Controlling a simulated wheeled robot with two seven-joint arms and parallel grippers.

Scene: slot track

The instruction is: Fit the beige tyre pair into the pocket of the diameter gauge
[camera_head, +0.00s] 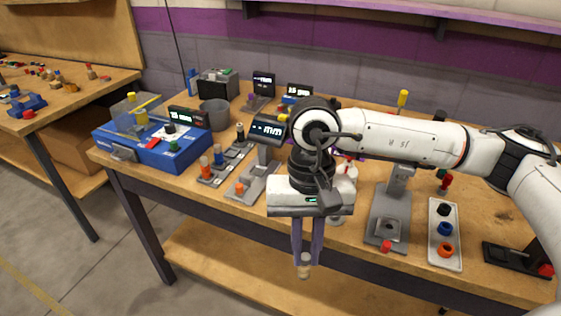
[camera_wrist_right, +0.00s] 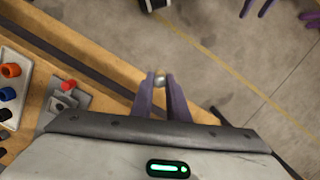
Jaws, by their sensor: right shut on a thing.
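My right gripper (camera_head: 304,257) points down in front of the table's front edge. It is shut on the small beige tyre pair (camera_head: 304,271), which hangs below the tips. The beige piece also shows between the fingertips in the right wrist view (camera_wrist_right: 160,77). A grey stand with a square pocketed plate (camera_head: 376,232) is to the right of my gripper; my arm hides its upper part. Another grey stand with an "mm" display (camera_head: 268,128) is to the left. I cannot tell which is the diameter gauge. My left gripper (camera_wrist_right: 281,13) shows only as apart purple fingers, cut off by the frame.
A red piece (camera_head: 386,246) is at the pocketed plate's front. A pale tray (camera_head: 435,254) with black, blue and orange rings stands to its right. A blue box (camera_head: 152,151) and a grey cup (camera_head: 214,114) are at the left. The air before the table is clear.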

